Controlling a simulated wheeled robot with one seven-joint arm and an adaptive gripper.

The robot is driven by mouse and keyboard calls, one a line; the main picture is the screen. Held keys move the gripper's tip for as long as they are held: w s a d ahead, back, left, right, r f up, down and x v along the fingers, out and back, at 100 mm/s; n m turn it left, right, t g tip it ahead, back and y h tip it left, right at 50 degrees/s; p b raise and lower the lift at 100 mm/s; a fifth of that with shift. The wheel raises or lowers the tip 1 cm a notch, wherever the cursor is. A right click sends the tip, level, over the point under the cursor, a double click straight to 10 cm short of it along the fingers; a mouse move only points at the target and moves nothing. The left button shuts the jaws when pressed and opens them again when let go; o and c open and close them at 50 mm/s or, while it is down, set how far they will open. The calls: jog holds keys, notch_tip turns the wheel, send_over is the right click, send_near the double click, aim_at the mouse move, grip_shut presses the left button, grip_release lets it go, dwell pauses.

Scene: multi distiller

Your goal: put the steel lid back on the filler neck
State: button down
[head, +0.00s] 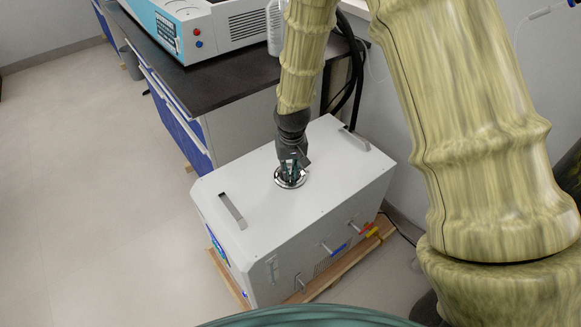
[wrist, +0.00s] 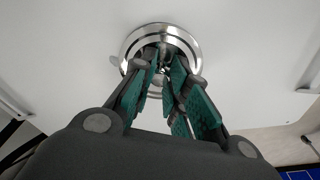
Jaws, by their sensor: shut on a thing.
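The steel lid (wrist: 160,41) is a round shiny disc in the wrist view, between and beyond my fingertips. My gripper (wrist: 165,68), with dark fingers and green pads, points down and is shut on the lid's middle, mostly hidden by the fingers. The filler neck's steel rim (wrist: 194,40) shows around the lid, on the white top of the machine. In the head view my gripper (head: 291,166) stands over the shiny ring (head: 290,182). The lid lies over the neck, roughly centred. I cannot tell whether it touches the neck or hovers slightly above it.
The white machine (head: 250,200) has recessed handles (head: 232,210) and (head: 350,138) on top, and blue, red and yellow valves on its front. A dark-topped bench (head: 215,90) with an instrument stands behind. Open floor (head: 80,200) lies to the left.

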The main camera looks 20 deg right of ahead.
jog(key=shift+f, duration=0.25)
jog(key=c, duration=1.3)
grip_release()
jog(key=shift+r, duration=0.1)
jog(key=r, duration=0.4)
jog(key=s+r, duration=0.1)
jog(key=r, duration=0.6)
jog(key=shift+s+r, duration=0.25)
jog(key=shift+r, duration=0.1)
